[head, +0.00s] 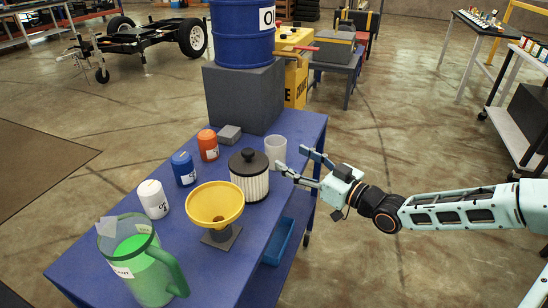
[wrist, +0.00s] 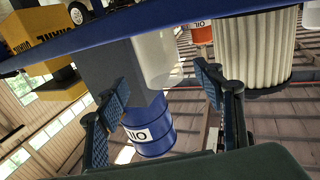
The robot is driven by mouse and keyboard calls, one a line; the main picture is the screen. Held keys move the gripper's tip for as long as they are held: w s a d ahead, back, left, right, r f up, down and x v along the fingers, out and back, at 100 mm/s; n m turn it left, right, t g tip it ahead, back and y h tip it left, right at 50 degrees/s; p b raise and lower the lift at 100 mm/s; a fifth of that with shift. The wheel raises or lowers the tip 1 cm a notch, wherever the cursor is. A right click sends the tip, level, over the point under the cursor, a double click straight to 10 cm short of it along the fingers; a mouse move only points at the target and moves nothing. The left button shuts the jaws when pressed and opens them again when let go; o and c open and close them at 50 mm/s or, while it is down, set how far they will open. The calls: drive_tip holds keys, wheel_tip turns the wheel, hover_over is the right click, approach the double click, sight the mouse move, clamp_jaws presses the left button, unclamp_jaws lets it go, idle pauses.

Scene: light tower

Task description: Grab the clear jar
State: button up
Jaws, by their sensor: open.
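The clear jar (head: 276,149) is a small translucent, whitish cylinder standing upright near the right edge of the blue table. In the wrist view, which is upside down, the clear jar (wrist: 157,58) shows ahead between the two fingers. My gripper (head: 292,159) is open and empty, just right of the jar at about table height. In the wrist view my gripper (wrist: 160,84) has its fingers spread wide. Whether a fingertip touches the jar, I cannot tell.
A ribbed canister with a black lid (head: 249,176) stands close to the jar, front left. A yellow funnel (head: 215,205), a green jug (head: 140,262), and orange (head: 208,146), blue (head: 183,168) and white (head: 153,199) cans share the table (head: 285,205). A blue drum (head: 242,35) stands behind on a grey block.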

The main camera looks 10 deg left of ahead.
sight(283, 155)
drive_tip(key=shift+x, duration=1)
drive_tip(key=b+x, duration=0.1)
drive_tip(key=x, duration=0.3)
drive_tip(key=shift+a+f+b, duration=0.1)
drive_tip(key=shift+f+b, duration=0.25)
drive_tip(key=shift+f, duration=0.05)
drive_tip(key=shift+w+a+r, duration=0.1)
drive_tip(key=shift+w+a, duration=0.25)
drive_tip(key=shift+a, duration=0.2)
drive_tip(key=shift+c, duration=0.6)
drive_tip(key=c, duration=1.2)
